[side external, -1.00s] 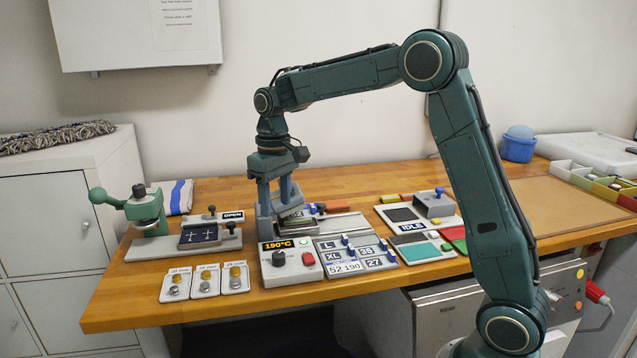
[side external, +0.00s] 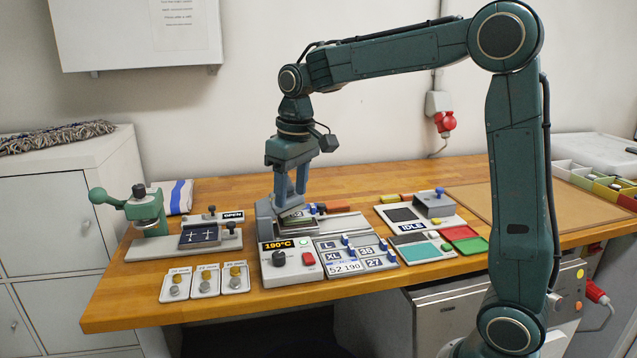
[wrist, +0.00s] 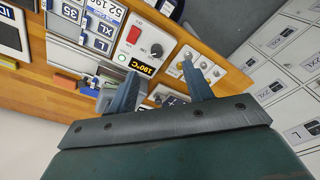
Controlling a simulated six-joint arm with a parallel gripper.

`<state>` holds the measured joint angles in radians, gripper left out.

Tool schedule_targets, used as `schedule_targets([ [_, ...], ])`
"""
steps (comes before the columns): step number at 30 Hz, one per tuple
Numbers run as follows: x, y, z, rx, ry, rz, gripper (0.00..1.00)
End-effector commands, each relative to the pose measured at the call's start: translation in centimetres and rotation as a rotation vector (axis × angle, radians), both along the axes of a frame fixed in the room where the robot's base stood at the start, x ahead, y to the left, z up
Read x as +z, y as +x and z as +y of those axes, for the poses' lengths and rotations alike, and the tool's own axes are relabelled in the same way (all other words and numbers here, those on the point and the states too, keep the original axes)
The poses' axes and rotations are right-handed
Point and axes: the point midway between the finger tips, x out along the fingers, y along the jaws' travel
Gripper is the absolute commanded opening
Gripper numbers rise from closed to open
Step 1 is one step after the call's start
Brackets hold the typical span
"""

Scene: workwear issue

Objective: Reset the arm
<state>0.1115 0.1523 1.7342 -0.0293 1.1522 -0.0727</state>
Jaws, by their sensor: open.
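My gripper (side external: 291,203) hangs from my arm above the workbench, over the back of the heat-press unit with the 190°C display (side external: 283,247). Its two fingers point down, spread apart, with nothing seen held between them. In the wrist view my gripper (wrist: 160,82) also shows two separate fingers, with the 190°C control box (wrist: 150,48) beyond them. A grey slotted part of the press (side external: 335,227) lies just behind and below the fingers. Whether the fingertips are clear of the press behind its housing is hard to tell in the side view.
At left stands a green-handled press (side external: 146,210) beside a plate marked OPEN. Size-label panel (side external: 353,256) and IDLE unit (side external: 411,225) stand to the right. The brown board (side external: 545,208) at far right is mostly bare.

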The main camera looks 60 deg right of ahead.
Motion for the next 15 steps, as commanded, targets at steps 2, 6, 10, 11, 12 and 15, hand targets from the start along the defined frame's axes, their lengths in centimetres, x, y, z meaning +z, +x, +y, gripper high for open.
schedule_targets([
  [2,0.9,-1.7,0.5,0.001,-0.002,-0.028,0.51],
  [6,2.0,-4.5,1.2,0.001,-0.006,-0.073,0.51],
  [10,2.6,-7.1,1.8,0.003,-0.009,-0.114,0.51],
  [11,2.7,-7.7,2.0,0.003,-0.009,-0.124,0.51],
  [12,2.9,-8.5,2.1,0.003,-0.009,-0.138,0.51],
  [15,3.0,-10.5,2.5,0.004,-0.01,-0.169,0.51],
])
